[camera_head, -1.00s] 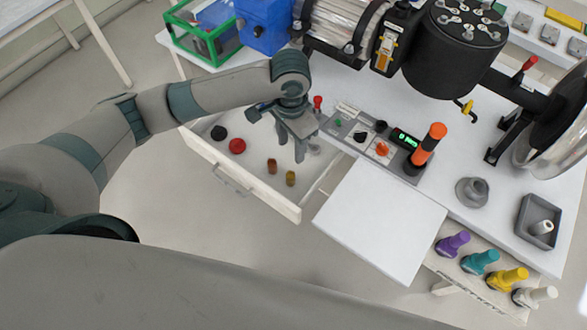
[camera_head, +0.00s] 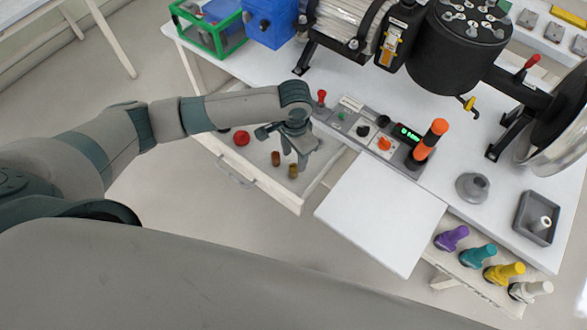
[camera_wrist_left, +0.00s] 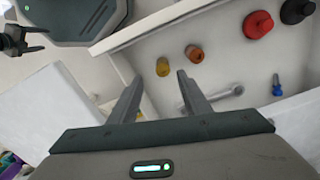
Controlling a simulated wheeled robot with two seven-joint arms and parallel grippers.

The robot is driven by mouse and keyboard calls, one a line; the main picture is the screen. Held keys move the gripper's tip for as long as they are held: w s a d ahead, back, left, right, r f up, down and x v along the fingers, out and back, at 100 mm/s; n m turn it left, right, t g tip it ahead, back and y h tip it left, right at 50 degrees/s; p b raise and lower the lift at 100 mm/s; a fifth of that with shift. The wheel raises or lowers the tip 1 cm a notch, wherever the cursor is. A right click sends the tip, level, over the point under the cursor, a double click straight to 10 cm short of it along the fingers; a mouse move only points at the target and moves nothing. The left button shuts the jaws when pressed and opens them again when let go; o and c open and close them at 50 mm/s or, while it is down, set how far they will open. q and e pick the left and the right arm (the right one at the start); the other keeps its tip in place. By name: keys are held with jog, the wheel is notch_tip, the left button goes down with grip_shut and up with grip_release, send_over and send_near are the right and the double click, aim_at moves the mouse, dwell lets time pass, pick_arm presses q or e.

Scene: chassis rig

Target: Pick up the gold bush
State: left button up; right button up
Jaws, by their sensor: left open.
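The gold bush (camera_head: 293,171) is a small dull-yellow cylinder standing upright on the floor of the open drawer. It also shows in the left wrist view (camera_wrist_left: 162,66), just beyond the fingertips. A copper-brown bush (camera_head: 276,158) stands close beside it, and shows in the wrist view (camera_wrist_left: 195,54) too. My left gripper (camera_head: 294,159) is over the drawer, pointing down, with its fingers apart and nothing between them. In the wrist view its fingertips (camera_wrist_left: 158,78) lie either side of a line toward the gold bush, apart from it.
The white drawer (camera_head: 265,188) has raised walls around the bushes. A red knob-like part (camera_head: 241,138) lies in it; a black one (camera_wrist_left: 297,10) and a small blue part (camera_wrist_left: 277,86) show in the wrist view. A control panel (camera_head: 372,137) and a white board (camera_head: 380,215) are to the right.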

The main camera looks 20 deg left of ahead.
aim_at(293, 167)
pick_arm(q)
jog(key=shift+f, duration=1.65)
jog(key=shift+a+f+p, duration=0.1)
jog(key=shift+f+p, duration=0.3)
jog(key=shift+f, duration=0.05)
jog(key=f, duration=0.1)
jog(key=f+p, duration=0.1)
jog(key=f, duration=0.1)
jog(key=shift+w+a, duration=0.15)
jog(key=shift+w, duration=0.05)
jog(key=shift+f, duration=0.65)
grip_shut()
